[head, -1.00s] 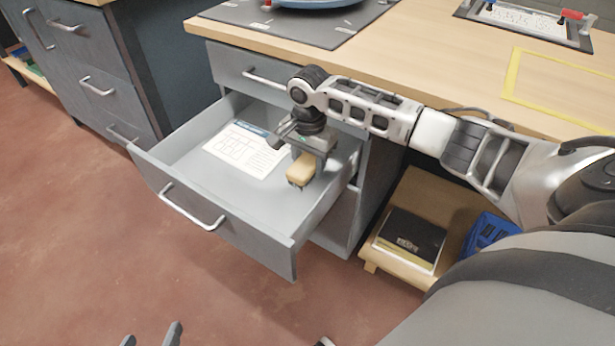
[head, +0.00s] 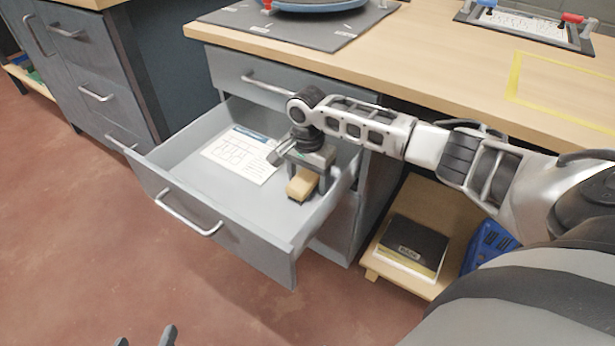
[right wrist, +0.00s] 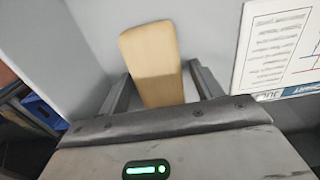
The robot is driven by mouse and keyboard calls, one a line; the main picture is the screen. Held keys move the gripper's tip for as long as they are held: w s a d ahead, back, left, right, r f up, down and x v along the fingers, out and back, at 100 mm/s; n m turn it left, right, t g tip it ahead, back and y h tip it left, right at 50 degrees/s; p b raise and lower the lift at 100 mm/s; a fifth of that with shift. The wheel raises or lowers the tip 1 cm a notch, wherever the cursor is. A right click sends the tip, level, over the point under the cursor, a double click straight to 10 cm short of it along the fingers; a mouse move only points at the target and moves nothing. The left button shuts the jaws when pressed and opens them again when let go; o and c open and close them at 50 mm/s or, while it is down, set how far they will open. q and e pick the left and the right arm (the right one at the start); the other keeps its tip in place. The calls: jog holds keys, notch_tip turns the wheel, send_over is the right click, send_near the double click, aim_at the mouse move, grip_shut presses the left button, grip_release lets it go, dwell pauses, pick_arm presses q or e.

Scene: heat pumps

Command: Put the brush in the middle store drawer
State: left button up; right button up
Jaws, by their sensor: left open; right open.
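The brush (head: 302,185), with a light wooden back and dark bristles below, is in the open middle drawer (head: 225,199), towards its right side. My right gripper (head: 300,178) is down inside the drawer over the brush. In the right wrist view the wooden back of the brush (right wrist: 153,62) shows between the two open fingers (right wrist: 158,85), with gaps at both sides. Whether the bristles rest on the drawer floor is hard to tell. My left gripper (head: 146,338) shows only its fingertips at the bottom edge, apart and empty, over the floor.
A printed sheet (head: 240,153) lies in the drawer left of the brush. The shut top drawer (head: 235,75) and the wooden worktop (head: 420,70) are above. A low wooden shelf (head: 375,268) holds a dark book (head: 412,247) and a blue box (head: 488,245).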

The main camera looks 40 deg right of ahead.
aim_at(307, 174)
pick_arm(q)
jog(key=shift+f, duration=0.1)
pick_arm(e)
jog(key=shift+r, duration=0.45)
notch_tip(307, 174, up, 3)
jog(key=shift+r+p, duration=0.1)
jog(key=shift+p, duration=0.7)
pick_arm(q)
jog(key=g+p, duration=0.1)
jog(key=s+a+y+p, duration=0.1)
jog(key=shift+a+f+g+p, duration=0.2)
jog(key=shift+f+g+p, duration=0.15)
jog(key=shift+g+p, duration=0.05)
pick_arm(e)
notch_tip(307, 174, up, 8)
jog(key=shift+r, duration=0.1)
